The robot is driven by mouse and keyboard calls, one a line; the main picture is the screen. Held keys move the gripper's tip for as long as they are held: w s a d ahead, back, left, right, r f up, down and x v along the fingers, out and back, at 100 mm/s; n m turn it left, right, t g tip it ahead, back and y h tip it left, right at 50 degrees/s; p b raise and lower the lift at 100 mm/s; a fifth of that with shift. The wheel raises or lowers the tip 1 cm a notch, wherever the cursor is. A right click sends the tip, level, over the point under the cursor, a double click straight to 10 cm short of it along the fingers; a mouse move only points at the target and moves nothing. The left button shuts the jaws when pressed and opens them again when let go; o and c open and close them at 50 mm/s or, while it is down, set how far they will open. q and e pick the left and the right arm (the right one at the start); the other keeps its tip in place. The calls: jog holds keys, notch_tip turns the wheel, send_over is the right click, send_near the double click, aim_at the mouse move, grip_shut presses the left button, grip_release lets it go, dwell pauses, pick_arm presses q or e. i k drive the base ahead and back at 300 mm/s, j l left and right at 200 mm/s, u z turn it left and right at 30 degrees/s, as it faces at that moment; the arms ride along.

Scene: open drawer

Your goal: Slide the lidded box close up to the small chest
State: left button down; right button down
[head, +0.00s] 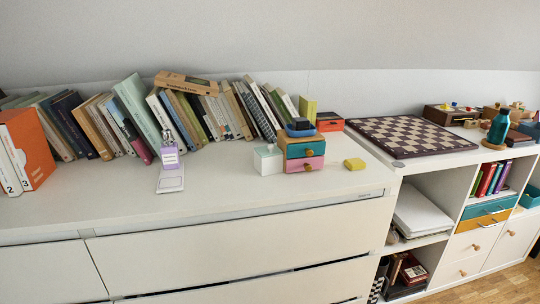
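The lidded box (268,162) is small, pale white-green, with a small knob on its lid. It stands upright on the white cabinet top, just left of the small chest. The small chest (302,151) has a wooden frame, a teal upper drawer and a pink lower drawer with round knobs. Both drawers look shut. The box slightly overlaps the chest's left side in the picture, and I cannot tell whether they touch. Neither of my grippers shows in the head view.
Blue items (300,128) lie on the chest. A lavender bottle (171,172) stands to the left. A row of leaning books (140,110) lines the back. A chessboard (412,135) lies at right. The cabinet top's front is mostly clear.

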aim_at(264, 163)
jog(key=k+l, duration=0.1)
jog(key=l, duration=0.65)
jog(key=k+l, duration=0.15)
jog(key=l, duration=0.25)
jog(key=k+l+u, duration=0.1)
jog(key=l, duration=0.25)
